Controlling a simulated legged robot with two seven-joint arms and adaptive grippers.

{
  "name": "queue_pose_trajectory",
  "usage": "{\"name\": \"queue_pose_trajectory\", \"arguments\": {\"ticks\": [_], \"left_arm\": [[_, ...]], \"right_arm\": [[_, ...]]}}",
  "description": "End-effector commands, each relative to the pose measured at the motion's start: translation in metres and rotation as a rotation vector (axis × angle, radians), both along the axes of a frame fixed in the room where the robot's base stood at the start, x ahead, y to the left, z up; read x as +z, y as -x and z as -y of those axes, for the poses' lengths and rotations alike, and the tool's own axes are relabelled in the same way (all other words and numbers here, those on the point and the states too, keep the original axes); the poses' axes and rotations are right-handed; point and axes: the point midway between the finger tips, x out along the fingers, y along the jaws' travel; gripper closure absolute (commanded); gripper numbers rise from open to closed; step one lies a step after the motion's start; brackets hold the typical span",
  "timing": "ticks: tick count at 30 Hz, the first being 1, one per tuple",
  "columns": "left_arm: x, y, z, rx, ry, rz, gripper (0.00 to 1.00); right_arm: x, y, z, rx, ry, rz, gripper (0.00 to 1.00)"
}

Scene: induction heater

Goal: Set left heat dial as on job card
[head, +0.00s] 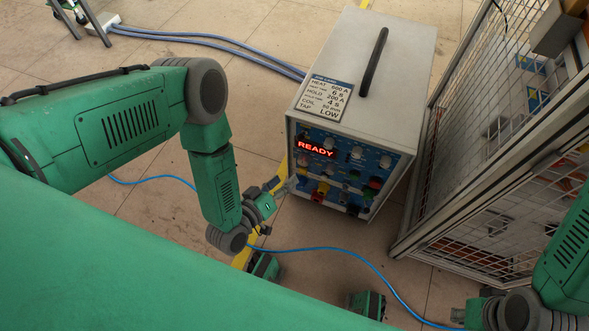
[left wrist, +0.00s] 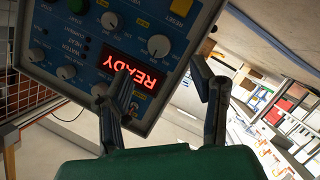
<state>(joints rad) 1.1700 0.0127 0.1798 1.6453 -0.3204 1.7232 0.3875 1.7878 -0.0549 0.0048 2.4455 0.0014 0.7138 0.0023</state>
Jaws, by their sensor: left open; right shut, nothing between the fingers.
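The induction heater (head: 385,60) stands upright, its blue control panel (head: 345,165) facing me. The job card (head: 326,96) on its top reads HEAT 600 A, HOLD 200 A and TAP LOW, with smaller lines between. In the left wrist view the panel appears upside down, with several round dials, one large dial (left wrist: 158,45) beside the red READY display (left wrist: 132,76). I cannot tell for certain which is the left heat dial. My left gripper (head: 278,184) is open at the panel's left edge; its fingers (left wrist: 163,85) straddle the display's area, holding nothing. My right gripper (head: 459,315) is shut and empty, low at the right.
A mesh cage (head: 470,170) stands close to the heater's right side. Blue cables (head: 210,40) run behind it, and a blue hose (head: 340,252) crosses the floor in front. A yellow floor line (head: 245,256) passes under my left arm. Tiled floor on the left is mostly free.

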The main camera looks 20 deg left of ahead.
Motion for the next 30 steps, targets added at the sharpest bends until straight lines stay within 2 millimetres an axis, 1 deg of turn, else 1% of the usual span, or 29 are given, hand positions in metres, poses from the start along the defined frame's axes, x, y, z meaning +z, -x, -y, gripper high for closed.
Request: {"name": "queue_pose_trajectory", "arguments": {"ticks": [1,3,6,9,30], "left_arm": [[0.001,0.009,-0.003,0.000,-0.001,-0.003,0.50],[0.003,0.017,-0.005,-0.001,-0.002,-0.003,0.50],[0.006,0.025,-0.008,-0.001,-0.001,-0.002,0.50],[0.007,0.029,-0.009,-0.001,-0.001,-0.001,0.50],[0.007,0.029,-0.009,-0.001,-0.001,-0.001,0.50]], "right_arm": [[0.000,0.000,0.000,0.000,0.000,0.000,1.00],[0.000,0.000,0.000,0.000,0.000,0.000,1.00],[0.000,0.000,0.000,0.000,0.000,0.000,1.00],[0.000,0.000,0.000,0.000,0.000,0.000,1.00],[-0.001,-0.001,0.000,0.000,0.000,-0.002,1.00]]}}
